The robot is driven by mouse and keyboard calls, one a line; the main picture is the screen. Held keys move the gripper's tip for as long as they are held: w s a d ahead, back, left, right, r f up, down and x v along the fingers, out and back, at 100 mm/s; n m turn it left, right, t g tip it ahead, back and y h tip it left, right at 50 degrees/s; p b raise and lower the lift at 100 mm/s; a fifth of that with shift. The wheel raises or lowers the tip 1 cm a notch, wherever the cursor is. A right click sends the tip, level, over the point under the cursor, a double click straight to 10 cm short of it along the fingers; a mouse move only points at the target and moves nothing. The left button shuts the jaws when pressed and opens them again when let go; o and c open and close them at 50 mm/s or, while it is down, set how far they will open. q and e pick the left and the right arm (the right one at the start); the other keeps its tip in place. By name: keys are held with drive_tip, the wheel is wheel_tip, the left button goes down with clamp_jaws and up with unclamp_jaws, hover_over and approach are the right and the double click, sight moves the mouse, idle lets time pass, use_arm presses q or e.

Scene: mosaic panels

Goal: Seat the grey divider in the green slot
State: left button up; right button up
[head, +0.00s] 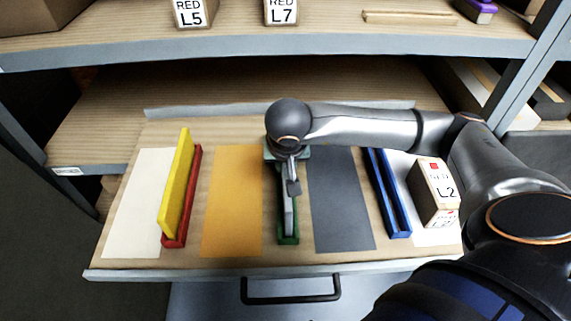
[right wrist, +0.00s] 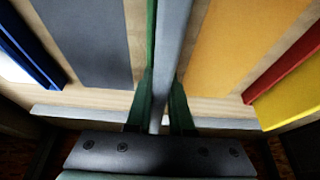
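The grey divider (head: 289,217) stands edge-on in line with the green slot (head: 281,240), with green showing on both sides of its near end. I cannot tell whether it touches the slot's floor. My right gripper (head: 293,186) is over the slot's far half and hides that part. In the right wrist view the divider (right wrist: 170,40) runs between the two fingers (right wrist: 162,105), which look closed against its sides. A green slot wall (right wrist: 150,35) shows along the divider's left side there. My left gripper is not in view.
A yellow divider (head: 175,190) stands in a red slot (head: 174,241) at left. An empty blue slot (head: 390,200) and an L2 box (head: 434,192) are at right. Flat orange (head: 232,205) and dark grey (head: 340,205) panels flank the green slot. A shelf edge (head: 230,48) crosses above the back.

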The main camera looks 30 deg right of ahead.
drive_tip(key=o, duration=0.4)
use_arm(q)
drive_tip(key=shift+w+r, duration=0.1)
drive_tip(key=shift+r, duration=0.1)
use_arm(e)
drive_tip(key=shift+o, duration=0.2)
drive_tip(key=shift+r, duration=0.1)
drive_tip(key=shift+r+p, duration=0.45)
drive_tip(key=shift+p, duration=0.1)
drive_tip(key=p+v, duration=0.2)
drive_tip(key=v, duration=0.9)
drive_tip(key=shift+w, duration=0.1)
drive_tip(key=shift+r, duration=0.35)
drive_tip(key=shift+s+a+r, duration=0.1)
drive_tip(key=shift+s+r, duration=0.1)
drive_tip(key=shift+s, duration=0.05)
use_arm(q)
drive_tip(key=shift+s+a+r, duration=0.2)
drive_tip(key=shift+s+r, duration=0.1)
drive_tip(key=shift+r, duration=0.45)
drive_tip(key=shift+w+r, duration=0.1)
